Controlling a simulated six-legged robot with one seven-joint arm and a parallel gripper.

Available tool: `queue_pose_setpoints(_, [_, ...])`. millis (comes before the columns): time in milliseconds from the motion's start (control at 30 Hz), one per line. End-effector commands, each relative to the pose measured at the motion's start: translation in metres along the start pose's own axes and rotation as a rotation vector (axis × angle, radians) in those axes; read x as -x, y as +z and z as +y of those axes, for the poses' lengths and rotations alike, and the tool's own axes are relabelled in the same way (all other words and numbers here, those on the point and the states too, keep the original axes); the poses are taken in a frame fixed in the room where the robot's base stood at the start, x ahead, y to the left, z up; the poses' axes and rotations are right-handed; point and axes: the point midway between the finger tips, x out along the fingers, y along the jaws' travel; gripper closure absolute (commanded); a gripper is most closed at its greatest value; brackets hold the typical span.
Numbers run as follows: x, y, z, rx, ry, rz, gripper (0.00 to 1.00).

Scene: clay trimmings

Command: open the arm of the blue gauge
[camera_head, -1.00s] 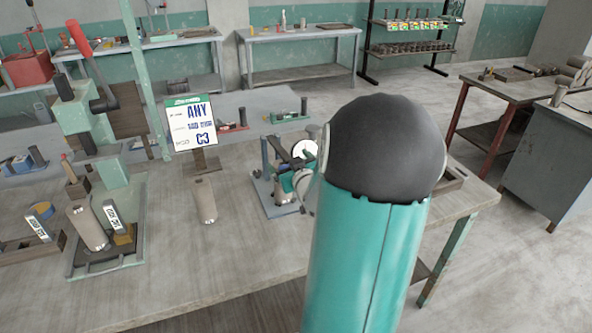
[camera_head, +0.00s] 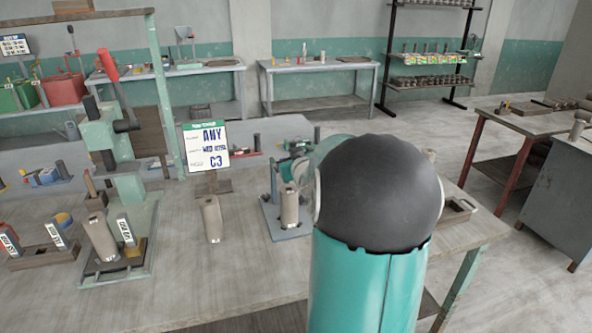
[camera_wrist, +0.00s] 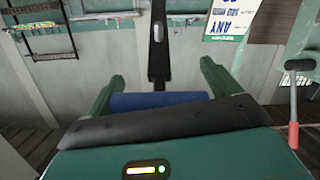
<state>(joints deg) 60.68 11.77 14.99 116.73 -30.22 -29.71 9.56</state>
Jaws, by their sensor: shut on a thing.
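The gauge (camera_head: 270,222) stands on the bench in the head view, with a grey-blue base and an upright post. A tan cylinder (camera_head: 289,208) stands upright in it, its top uncovered. My gripper (camera_wrist: 162,76) shows in the wrist view with a green finger on each side of a blue bar (camera_wrist: 160,99), shut on it. A dark upright arm (camera_wrist: 158,45) with a pale oval on it rises behind the bar. In the head view, my own arm hides much of the gripper and the gauge's right side.
A sign (camera_head: 206,147) and a second tan cylinder (camera_head: 212,218) stand left of the gauge. A green press (camera_head: 105,135) with a red handle stands further left. The bench front between them is clear.

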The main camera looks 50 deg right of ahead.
Motion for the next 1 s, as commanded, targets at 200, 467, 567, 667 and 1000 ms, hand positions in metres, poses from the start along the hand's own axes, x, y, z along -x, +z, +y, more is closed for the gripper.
queue_pose_setpoints(200, [-0.012, -0.021, 0.005, -0.002, -0.016, -0.086, 0.52])
queue_pose_setpoints(467, [-0.029, -0.042, 0.010, -0.004, -0.015, -0.086, 0.52])
queue_pose_setpoints(567, [-0.035, -0.047, 0.010, -0.003, -0.016, -0.087, 0.52])
queue_pose_setpoints(667, [-0.040, -0.051, 0.010, -0.005, -0.016, -0.089, 0.52])
queue_pose_setpoints(1000, [-0.049, -0.057, 0.009, -0.005, -0.016, -0.089, 0.52])
